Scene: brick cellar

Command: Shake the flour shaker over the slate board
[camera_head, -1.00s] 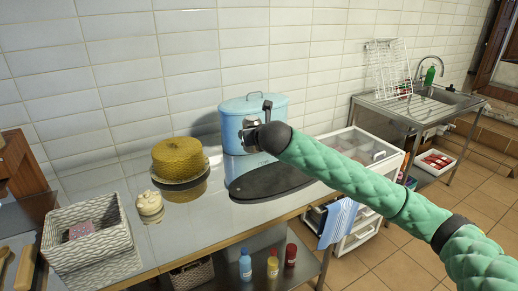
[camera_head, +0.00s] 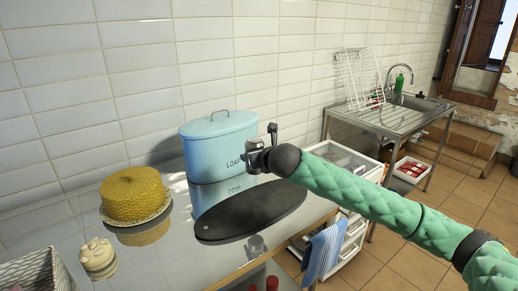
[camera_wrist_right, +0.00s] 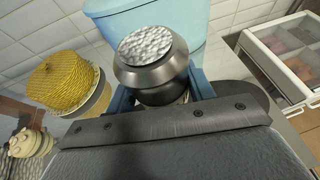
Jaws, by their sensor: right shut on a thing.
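The flour shaker (camera_wrist_right: 152,65) is a dark metal pot with a speckled pale top, seen close up in the right wrist view. My right gripper (camera_wrist_right: 160,95) is shut on it, with a blue finger on each side. In the head view my right gripper (camera_head: 259,157) is above the back part of the slate board (camera_head: 250,214), apart from it. There the shaker is small and hard to tell from the gripper. The board is a dark oval slab lying flat on the shiny steel counter. My left gripper is not in view.
A blue lidded loaf bin (camera_head: 218,148) stands behind the board. A yellow woven-looking round cake (camera_head: 131,195) on a plate and a cream stacked piece (camera_head: 97,257) are at left. A white wicker basket (camera_head: 35,272) is at the front left. A drawer unit (camera_head: 350,165) stands at right.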

